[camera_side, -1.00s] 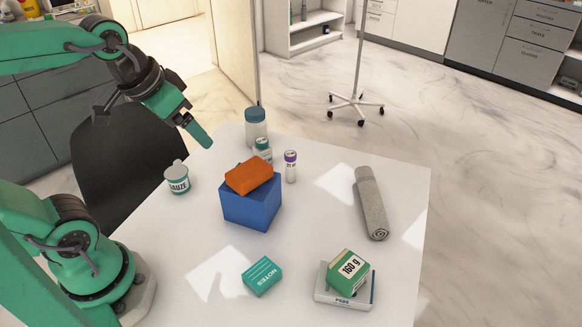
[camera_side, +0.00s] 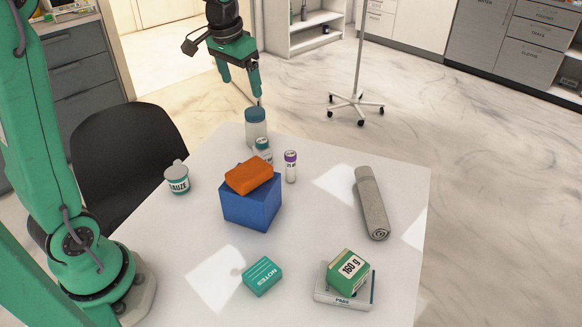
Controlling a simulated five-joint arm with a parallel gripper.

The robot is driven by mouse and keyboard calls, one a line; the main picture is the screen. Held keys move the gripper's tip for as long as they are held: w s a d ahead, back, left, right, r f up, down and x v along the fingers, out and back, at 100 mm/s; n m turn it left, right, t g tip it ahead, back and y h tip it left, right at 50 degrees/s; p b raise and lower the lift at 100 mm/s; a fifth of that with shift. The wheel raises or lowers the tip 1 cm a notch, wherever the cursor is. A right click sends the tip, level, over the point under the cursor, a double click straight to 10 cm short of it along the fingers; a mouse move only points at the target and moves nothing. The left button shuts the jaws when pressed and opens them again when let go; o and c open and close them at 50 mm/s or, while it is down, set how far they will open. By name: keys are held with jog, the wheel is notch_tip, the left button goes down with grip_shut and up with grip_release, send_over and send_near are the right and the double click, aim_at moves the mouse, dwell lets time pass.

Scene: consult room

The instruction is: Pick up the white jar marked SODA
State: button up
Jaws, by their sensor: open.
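No label reading SODA can be made out in this view. A tall whitish jar with a blue-grey lid (camera_side: 255,128) stands at the far edge of the table, its visible side bearing no readable text. A small white jar with a teal lid (camera_side: 262,148) stands just in front of it; its label is too small to read and its lower part is hidden behind the orange block. My gripper (camera_side: 243,88) is open and empty, fingers pointing down, above and slightly behind the tall jar in the picture. It appears apart from both jars.
An orange block (camera_side: 249,175) lies on a blue box (camera_side: 251,208), close in front of the jars. A purple-capped vial (camera_side: 290,167) stands right of them, a gauze jar (camera_side: 177,178) left. A grey roll (camera_side: 371,203), notes box (camera_side: 262,276) and green 160 g box (camera_side: 348,271) lie further off.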

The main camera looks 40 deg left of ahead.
aim_at(254, 111)
jog(key=w+a+f, duration=0.3)
jog(key=f, duration=0.1)
jog(key=w+a+f+g, duration=0.1)
jog(key=w+a+f, duration=0.3)
jog(key=w+a+f+g, duration=0.1)
jog(key=w+a+f, duration=0.2)
jog(key=w+f, duration=0.1)
jog(key=shift+w+a+f, duration=0.25)
jog(key=shift+f, duration=1.6)
jog(key=shift+s+d+f, duration=0.1)
jog(key=shift+d+f, duration=0.05)
jog(key=shift+f, duration=2.5)
jog(key=c, duration=1.1)
